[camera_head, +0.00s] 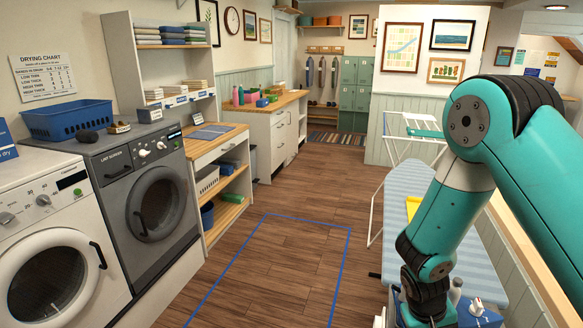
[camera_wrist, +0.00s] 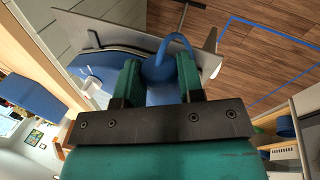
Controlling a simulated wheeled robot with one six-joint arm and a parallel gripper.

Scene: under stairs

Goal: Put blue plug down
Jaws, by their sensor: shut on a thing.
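In the wrist view, my gripper (camera_wrist: 159,82) is shut on the blue plug (camera_wrist: 157,68), a rounded blue piece between the two teal fingers. A blue cord-like loop (camera_wrist: 181,40) arches up from beside it. Whether the plug touches anything below is hidden. In the head view my arm reaches down at the lower right, beside the ironing board (camera_head: 408,185) with pale blue stripes. There the fingers and the plug are out of sight, cut off by the bottom of the picture or hidden by my arm.
A blue and white appliance with a knob (camera_head: 477,306) sits by my wrist. A yellow item (camera_head: 413,208) lies on the ironing board. Washing machines stand at the left, with a wooden-topped shelf unit (camera_head: 215,140) beyond. The blue-taped floor area (camera_head: 270,270) is clear.

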